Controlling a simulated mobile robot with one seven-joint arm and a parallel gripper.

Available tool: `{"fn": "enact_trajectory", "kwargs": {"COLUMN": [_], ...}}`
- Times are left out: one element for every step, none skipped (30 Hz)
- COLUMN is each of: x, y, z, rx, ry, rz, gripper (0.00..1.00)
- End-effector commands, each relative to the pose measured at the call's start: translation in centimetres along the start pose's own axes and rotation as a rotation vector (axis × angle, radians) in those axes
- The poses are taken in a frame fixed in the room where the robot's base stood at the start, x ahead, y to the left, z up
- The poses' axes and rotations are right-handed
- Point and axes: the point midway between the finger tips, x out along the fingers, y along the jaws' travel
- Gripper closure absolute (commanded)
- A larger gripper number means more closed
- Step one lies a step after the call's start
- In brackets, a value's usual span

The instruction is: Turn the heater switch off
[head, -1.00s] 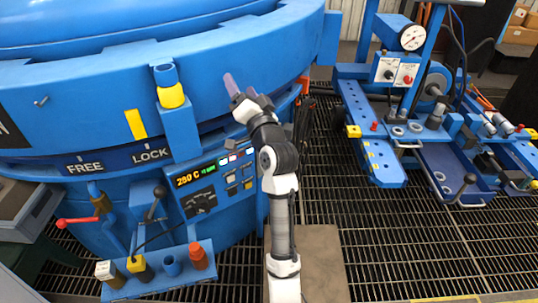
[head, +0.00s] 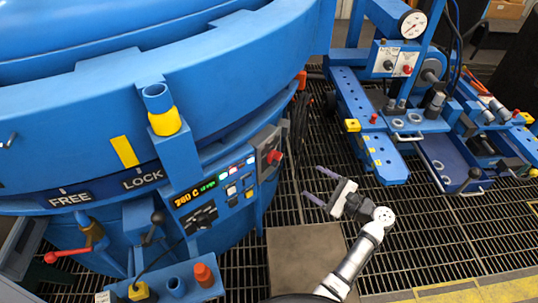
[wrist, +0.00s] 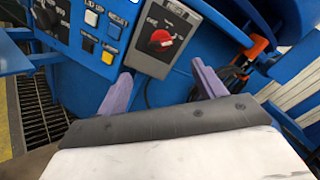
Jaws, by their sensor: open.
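The heater switch (head: 274,156) is a red knob on a grey box at the right end of the furnace's control panel. In the wrist view the red knob (wrist: 160,39) sits on its grey plate, with small lettering around it that I cannot read surely. My gripper (head: 313,184) is open and empty, to the right of the switch and apart from it, its purple fingers pointing toward the furnace. In the wrist view the knob lies ahead, between and beyond the fingertips of my gripper (wrist: 161,70).
The control panel (head: 212,192) with display and several buttons is left of the switch. A blue tool shelf (head: 195,284) juts out below. Dark cables (head: 296,125) hang behind the switch. A blue machine (head: 372,130) stands at right; grated floor lies between.

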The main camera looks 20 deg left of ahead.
Motion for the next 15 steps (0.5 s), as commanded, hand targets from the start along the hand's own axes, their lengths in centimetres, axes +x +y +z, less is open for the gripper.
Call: {"fn": "enact_trajectory", "kwargs": {"x": [-0.1,-0.1,-0.1,-0.1,0.0,0.2,0.4,0.7,1.1,1.6,2.1,2.8,3.4,4.1,5.0], "y": [0.0,0.0,0.0,0.0,0.0,0.0,0.0,0.0,0.0,0.0,0.0,0.0,0.0,-0.1,0.0], "z": [0.0,0.0,0.0,0.0,0.0,0.0,0.0,0.1,0.1,0.1,0.2,0.2,0.2,0.2,0.2], "rx": [0.002,0.002,0.003,0.003,0.003,0.003,0.003,0.003,0.003,0.003,0.003,0.003,0.004,0.004,0.004], "ry": [0.000,0.000,-0.001,-0.001,-0.001,-0.002,-0.002,-0.002,-0.002,-0.003,-0.004,-0.004,-0.005,-0.005,-0.005], "rz": [-0.001,-0.001,-0.001,-0.001,-0.001,0.000,0.000,0.000,0.000,0.001,0.002,0.002,0.003,0.002,0.003], "gripper": [0.31,0.31,0.31,0.31,0.31,0.31,0.31,0.31,0.31,0.31,0.31,0.31,0.31,0.31,0.31]}}
